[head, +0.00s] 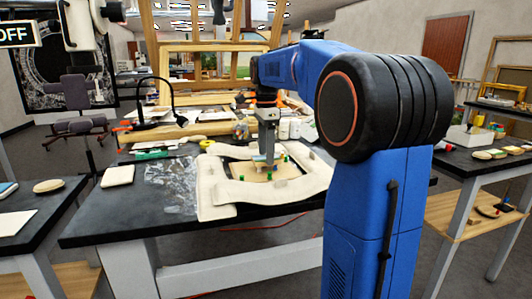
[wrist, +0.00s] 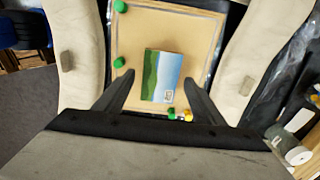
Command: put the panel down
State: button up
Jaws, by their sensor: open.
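The panel (wrist: 163,72) is a small rectangle painted with green hills and a blue sky, with a small pale label near its lower right corner. In the wrist view it appears to lie on a tan wooden board (wrist: 135,30). The board also shows in the head view (head: 240,170), with green and red pegs near its edges. My gripper (wrist: 158,78) is open, with one finger to the left and one to the right of the panel's lower part. Gaps show between fingers and panel. In the head view my gripper (head: 264,158) points down over the board.
Cream padded cushions (head: 230,195) surround the board on the dark worktable (head: 130,215). Crumpled clear film (head: 170,180) lies left of them. A black lamp (head: 165,100), white jars (head: 289,129) and wooden frames stand behind. Green and yellow pegs (wrist: 179,115) sit close below the panel.

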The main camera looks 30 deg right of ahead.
notch_tip(320, 180, up, 13)
jog(key=shift+f, duration=0.2)
dwell(0.7)
